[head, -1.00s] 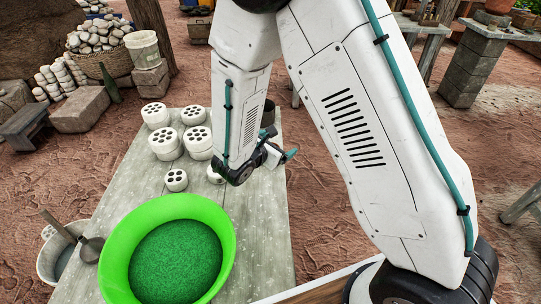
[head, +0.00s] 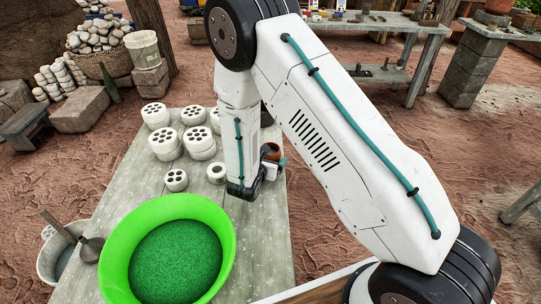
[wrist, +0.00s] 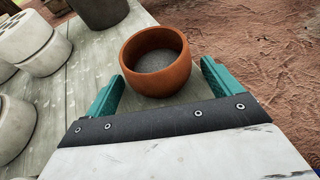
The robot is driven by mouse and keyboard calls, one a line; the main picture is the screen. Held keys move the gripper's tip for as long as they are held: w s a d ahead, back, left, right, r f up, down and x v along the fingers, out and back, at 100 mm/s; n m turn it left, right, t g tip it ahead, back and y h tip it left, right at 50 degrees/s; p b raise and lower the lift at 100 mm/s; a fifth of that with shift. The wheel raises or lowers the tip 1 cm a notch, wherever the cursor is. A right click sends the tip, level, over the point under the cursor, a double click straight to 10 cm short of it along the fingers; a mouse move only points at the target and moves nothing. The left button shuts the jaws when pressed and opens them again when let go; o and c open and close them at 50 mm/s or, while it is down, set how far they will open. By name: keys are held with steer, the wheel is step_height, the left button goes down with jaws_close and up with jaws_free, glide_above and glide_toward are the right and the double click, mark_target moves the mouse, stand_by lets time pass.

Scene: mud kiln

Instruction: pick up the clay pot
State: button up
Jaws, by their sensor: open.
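The clay pot (wrist: 156,83) is a round orange-brown bowl with grey material inside. In the wrist view it stands upright on the grey wooden table (wrist: 82,75), just beyond and between my fingertips. My gripper (wrist: 161,84) is open, with one teal finger on each side of the pot. I cannot tell whether either finger touches it. In the head view the pot (head: 272,151) shows partly behind my wrist, near the table's right edge. My gripper (head: 271,166) is largely hidden there.
Several white perforated blocks (head: 199,140) and a white ring (head: 217,173) stand left of my arm. A large green basin (head: 112,257) fills the table's near part. A dark pot (wrist: 99,10) stands beyond the clay pot. Right of the table is open ground.

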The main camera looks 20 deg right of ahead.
steer(key=c, duration=1.2)
steer(key=shift+c, duration=0.2)
